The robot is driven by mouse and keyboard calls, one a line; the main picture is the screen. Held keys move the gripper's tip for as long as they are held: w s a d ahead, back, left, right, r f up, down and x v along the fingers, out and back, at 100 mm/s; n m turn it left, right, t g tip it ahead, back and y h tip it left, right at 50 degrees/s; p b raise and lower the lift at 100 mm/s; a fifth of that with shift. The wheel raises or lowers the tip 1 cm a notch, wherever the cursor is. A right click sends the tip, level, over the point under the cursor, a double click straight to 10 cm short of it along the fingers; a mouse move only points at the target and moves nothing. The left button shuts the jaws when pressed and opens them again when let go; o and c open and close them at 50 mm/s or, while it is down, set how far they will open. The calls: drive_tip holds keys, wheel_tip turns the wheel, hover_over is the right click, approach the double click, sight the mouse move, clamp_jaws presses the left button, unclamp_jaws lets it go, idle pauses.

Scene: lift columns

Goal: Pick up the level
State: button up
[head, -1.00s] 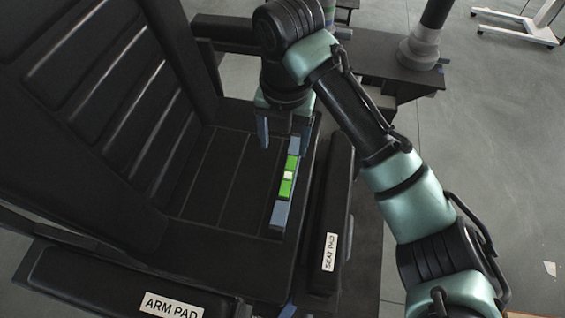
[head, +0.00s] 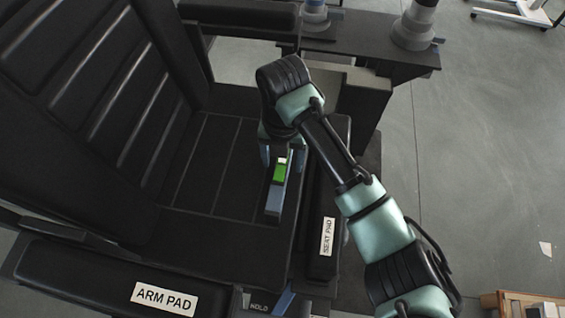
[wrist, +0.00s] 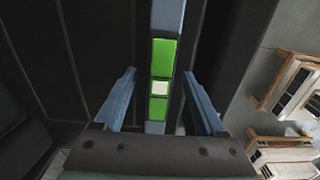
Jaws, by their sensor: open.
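The level (head: 275,190) is a blue-grey bar with green panels and a pale square in the middle. It lies on the black seat near its right edge. In the head view its far part is hidden by my gripper and arm. The level also shows in the wrist view (wrist: 162,52), running lengthwise between the fingers. My gripper (head: 282,160) is over the level, with its two blue fingers apart. In the wrist view my gripper (wrist: 160,95) is open, one finger on each side of the level; I cannot tell whether the fingers reach down to its height.
The black seat (head: 200,185) has a backrest at the left. A pad labelled SEAT PAD (head: 322,262) lies right of the level, and one labelled ARM PAD (head: 100,290) is in front. A dark bench with columns (head: 415,25) stands behind. Wooden crates (wrist: 290,85) show at right.

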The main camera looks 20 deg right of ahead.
drive_tip(key=shift+f, duration=0.2)
clamp_jaws()
drive_tip(key=shift+r, duration=0.1)
idle(0.4)
